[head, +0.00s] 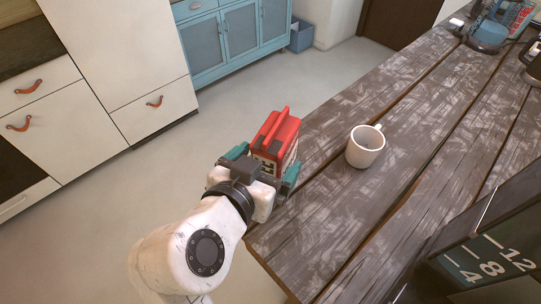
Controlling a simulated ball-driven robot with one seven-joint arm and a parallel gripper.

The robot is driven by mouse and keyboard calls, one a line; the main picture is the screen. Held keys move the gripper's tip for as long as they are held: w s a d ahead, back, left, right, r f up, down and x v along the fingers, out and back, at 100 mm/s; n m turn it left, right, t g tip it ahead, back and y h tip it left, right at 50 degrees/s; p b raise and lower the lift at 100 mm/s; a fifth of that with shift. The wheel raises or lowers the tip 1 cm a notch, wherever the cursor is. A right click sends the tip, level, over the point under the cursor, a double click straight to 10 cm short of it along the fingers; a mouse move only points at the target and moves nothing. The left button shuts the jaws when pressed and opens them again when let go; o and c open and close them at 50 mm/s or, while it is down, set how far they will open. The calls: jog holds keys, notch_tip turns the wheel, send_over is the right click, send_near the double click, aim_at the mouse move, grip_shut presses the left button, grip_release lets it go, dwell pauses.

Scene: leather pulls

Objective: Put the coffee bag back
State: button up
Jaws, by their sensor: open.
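The coffee bag (277,135) is red with a folded ridge on top and a dark, lettered label. It stands at the near left edge of the wooden table (325,215). My gripper (266,162), with teal fingers, is open, with one finger on each side of the bag's near end. I cannot tell whether the fingers touch the bag. My gripper hides the bag's lower near part and its base.
A white mug (366,146) stands on the table right of the bag. A dark panel with numbers (490,262) fills the lower right. Blue and red items (490,32) sit at the far right. White drawers (155,110) and a blue cabinet (240,35) stand beyond open floor.

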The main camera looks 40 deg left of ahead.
jog(key=b+v, duration=0.1)
jog(key=v, duration=0.9)
jog(key=shift+w+f, duration=0.1)
